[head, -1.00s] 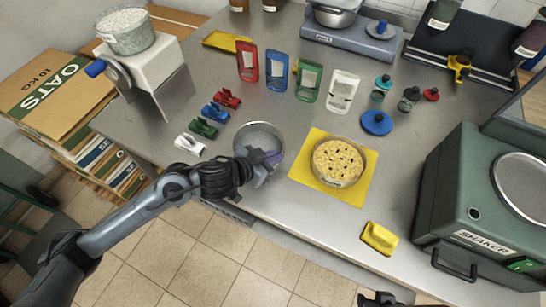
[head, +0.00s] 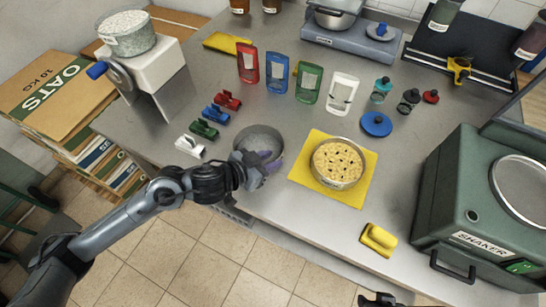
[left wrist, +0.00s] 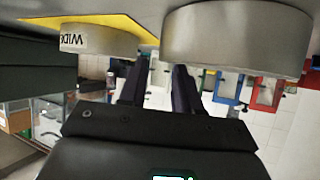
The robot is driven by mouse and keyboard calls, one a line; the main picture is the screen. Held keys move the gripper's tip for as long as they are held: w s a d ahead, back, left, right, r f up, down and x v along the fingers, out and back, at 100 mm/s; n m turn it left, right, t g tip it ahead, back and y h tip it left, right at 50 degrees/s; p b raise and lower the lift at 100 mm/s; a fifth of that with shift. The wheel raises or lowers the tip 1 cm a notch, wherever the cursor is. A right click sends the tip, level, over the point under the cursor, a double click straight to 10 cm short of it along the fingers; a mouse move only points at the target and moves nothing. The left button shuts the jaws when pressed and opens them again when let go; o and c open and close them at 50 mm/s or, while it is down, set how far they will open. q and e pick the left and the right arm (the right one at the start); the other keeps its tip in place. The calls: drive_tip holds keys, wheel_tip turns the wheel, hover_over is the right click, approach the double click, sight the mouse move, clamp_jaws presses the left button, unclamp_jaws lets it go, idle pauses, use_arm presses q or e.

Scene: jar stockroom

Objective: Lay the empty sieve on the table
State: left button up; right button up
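The empty sieve (head: 259,138) is a round grey metal ring near the table's front edge, left of the yellow mat. It looks level on the table in the head view. Its wall (left wrist: 237,40) fills the upper right of the upside-down left wrist view. My left gripper (head: 268,168) is at the sieve's front right rim. In the left wrist view its dark fingers (left wrist: 158,75) stand apart with a clear gap and nothing visible between them. Part of my right gripper (head: 377,299) shows at the bottom edge; its fingers cannot be made out.
A filled sieve (head: 338,162) stands on the yellow mat (head: 305,181) to the right. Coloured clips (head: 204,129) lie to the left. A yellow block (head: 379,239) and the green shaker (head: 470,205) are at the right.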

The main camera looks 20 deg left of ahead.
use_arm(q)
drive_tip(key=p+v, duration=0.2)
drive_tip(key=v, duration=0.7)
drive_tip(key=s+a+f+n+g+y, duration=0.2)
drive_tip(key=s+f+g+y, duration=0.1)
drive_tip(key=s+f, duration=0.4)
drive_tip(key=s+a+f+n+g+y, duration=0.2)
drive_tip(key=s+a+f+g, duration=0.1)
drive_tip(key=s+f, duration=0.5)
drive_tip(key=s+g, duration=0.1)
drive_tip(key=s, duration=0.1)
drive_tip(key=shift+s+n+y, duration=0.3)
drive_tip(key=shift+s+y, duration=0.1)
drive_tip(key=shift+a+r, duration=0.1)
drive_tip(key=shift+r, duration=0.1)
wheel_tip(320, 180, up, 27)
drive_tip(key=p, duration=2.7)
